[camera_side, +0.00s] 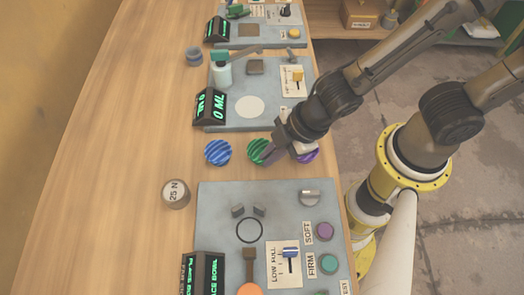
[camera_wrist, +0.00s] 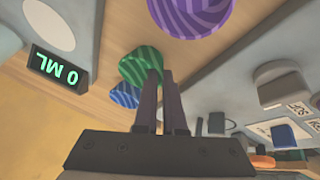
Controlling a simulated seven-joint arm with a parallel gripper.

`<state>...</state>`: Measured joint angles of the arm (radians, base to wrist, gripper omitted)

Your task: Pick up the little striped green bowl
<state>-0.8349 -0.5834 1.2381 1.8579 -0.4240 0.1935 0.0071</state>
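The little striped green bowl (camera_side: 257,150) sits on the wooden table between a striped blue bowl (camera_side: 217,152) and a striped purple bowl (camera_side: 312,155). My gripper (camera_side: 268,155) is down at the green bowl's right side and partly covers it. In the wrist view, the green bowl (camera_wrist: 138,63) is at the fingertips of my gripper (camera_wrist: 162,74), with the left finger overlapping its right edge. A narrow gap shows between the fingers. Whether they touch the rim is unclear. The purple bowl (camera_wrist: 190,15) and blue bowl (camera_wrist: 124,96) are also in that view.
A grey panel (camera_side: 215,215) with buttons, a slider and a black ring lies in front. Another panel (camera_side: 262,105) with a 0 ML display (camera_side: 211,107) lies behind. A 25 N weight (camera_side: 175,193) stands at left. The left of the table is clear.

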